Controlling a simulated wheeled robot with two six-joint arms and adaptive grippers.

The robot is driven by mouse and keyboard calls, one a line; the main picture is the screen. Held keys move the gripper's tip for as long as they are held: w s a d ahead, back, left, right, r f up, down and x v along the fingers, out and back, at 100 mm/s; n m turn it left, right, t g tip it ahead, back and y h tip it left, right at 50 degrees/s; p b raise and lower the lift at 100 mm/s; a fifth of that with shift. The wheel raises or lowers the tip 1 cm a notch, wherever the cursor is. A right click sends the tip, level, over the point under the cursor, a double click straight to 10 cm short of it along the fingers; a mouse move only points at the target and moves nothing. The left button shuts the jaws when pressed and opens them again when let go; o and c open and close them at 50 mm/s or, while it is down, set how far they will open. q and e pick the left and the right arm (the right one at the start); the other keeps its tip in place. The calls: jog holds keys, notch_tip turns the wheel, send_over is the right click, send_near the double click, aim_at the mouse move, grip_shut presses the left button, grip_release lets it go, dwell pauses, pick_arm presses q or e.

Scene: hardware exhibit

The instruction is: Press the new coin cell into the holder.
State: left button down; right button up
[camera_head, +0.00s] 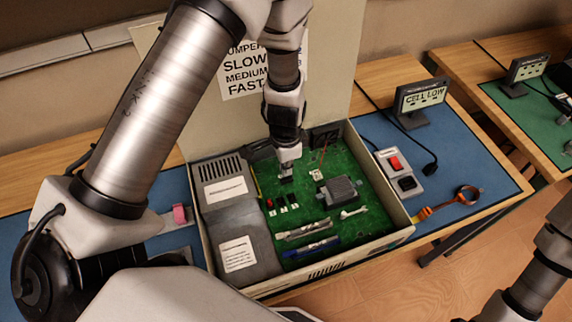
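The open case (398,240) holds a green circuit board (262,222). My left gripper (286,178) points down at the upper part of this board; its fingers are too small and dark to tell whether they are open or shut. I cannot pick out a coin cell. A small whitish part (316,175) sits on the board just right of the gripper; I cannot tell whether it is the holder. My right arm shows at the lower right, but its gripper is out of view.
A display (422,97) on the blue mat (455,155) reads "CELL LOW". A box with a red switch (394,162) and an orange strap with a ring (468,194) lie right of the case.

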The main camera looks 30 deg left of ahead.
aim_at(286, 181)
pick_arm(q)
jog(key=shift+f, duration=0.15)
jog(key=shift+s+b, duration=0.1)
jog(key=shift+b, duration=0.5)
dwell(0.5)
dwell(0.4)
jog(key=shift+f+b, duration=0.45)
jog(key=shift+b, duration=0.15)
jog(key=shift+f+b, duration=1.05)
jog(key=shift+f, duration=0.05)
dwell(0.9)
jog(key=shift+s, duration=0.1)
dwell(0.3)
jog(key=c, duration=1.2)
grip_release()
jog(key=shift+d, duration=0.1)
jog(key=shift+c, duration=0.2)
